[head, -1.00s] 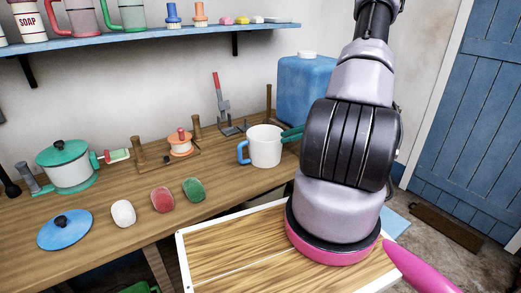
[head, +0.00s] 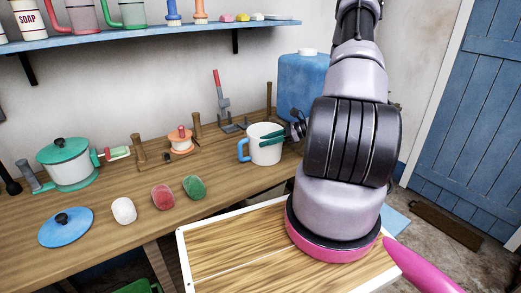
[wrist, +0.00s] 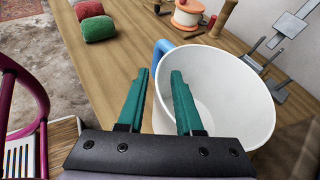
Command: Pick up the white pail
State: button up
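The white pail (head: 266,154), with a blue handle on its left side, stands upright on the wooden bench. It also shows in the wrist view (wrist: 232,92), its opening facing the camera. My gripper (head: 268,137) reaches it from the right, its green fingers at the pail's rim. In the wrist view my gripper (wrist: 160,75) is open with a gap between the fingers. One finger lies over the pail's opening, the other outside its wall, near the blue handle (wrist: 161,52). I cannot tell whether either finger touches the pail.
A blue canister (head: 305,82) stands behind the pail. A grey tool with a red handle (head: 220,100) and an orange spool (head: 181,145) are on the bench. Green (head: 194,188), red (head: 162,197) and white (head: 123,211) lumps lie in front. A shelf (head: 150,36) hangs above.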

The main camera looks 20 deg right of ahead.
grip_shut()
jog(key=shift+s+d, duration=0.1)
dwell(1.1)
